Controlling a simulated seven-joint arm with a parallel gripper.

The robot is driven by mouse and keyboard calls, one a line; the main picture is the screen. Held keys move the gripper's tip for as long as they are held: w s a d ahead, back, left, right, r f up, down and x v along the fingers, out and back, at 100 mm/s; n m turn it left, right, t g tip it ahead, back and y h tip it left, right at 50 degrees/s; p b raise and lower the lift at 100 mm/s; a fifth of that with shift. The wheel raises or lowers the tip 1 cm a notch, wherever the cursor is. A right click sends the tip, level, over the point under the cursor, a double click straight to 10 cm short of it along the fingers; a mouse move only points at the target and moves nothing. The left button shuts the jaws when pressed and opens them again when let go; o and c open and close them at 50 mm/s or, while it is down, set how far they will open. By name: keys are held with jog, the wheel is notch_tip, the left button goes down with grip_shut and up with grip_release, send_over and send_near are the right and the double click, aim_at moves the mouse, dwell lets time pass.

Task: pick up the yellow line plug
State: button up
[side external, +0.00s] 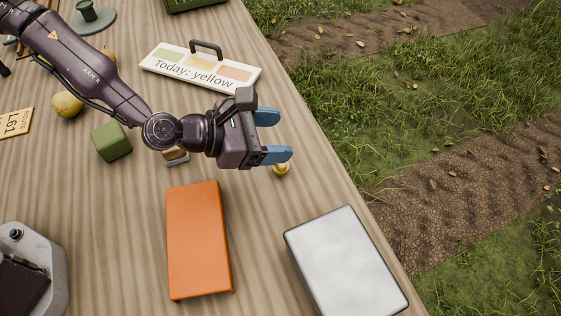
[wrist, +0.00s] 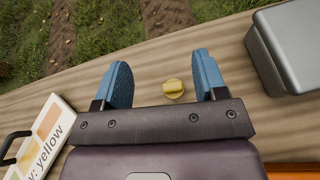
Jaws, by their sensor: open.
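The yellow line plug (wrist: 174,89) is a small round yellow piece with a raised grip on top. It rests on the wooden table (side external: 110,210). In the wrist view it shows between the blue fingers of my gripper (wrist: 160,84), closer to the right finger and near fingertip depth in the picture. In the side view the plug (side external: 281,169) is partly hidden behind the lower finger of my gripper (side external: 279,136). The gripper is open and holds nothing. I cannot tell its exact height above the plug.
A silver-grey box (side external: 345,262) and an orange block (side external: 198,240) stand near the plug. A white sign (side external: 160,62) reading "Today: yellow" lies behind the gripper. A green cube (side external: 111,142) and a yellow fruit (side external: 67,104) sit left. The table's edge is close, with grass beyond.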

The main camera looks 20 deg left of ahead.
aim_at(275, 167)
jog(key=shift+d+f+n, duration=0.15)
jog(key=shift+f+n, duration=0.05)
jog(key=shift+n, duration=0.3)
jog(key=shift+f+t, duration=0.25)
jog(key=shift+t, duration=0.05)
notch_tip(275, 167, down, 7)
jog(key=shift+r, duration=0.15)
jog(key=shift+x, duration=1.1)
jog(key=shift+w+d, duration=0.3)
jog(key=c, duration=1)
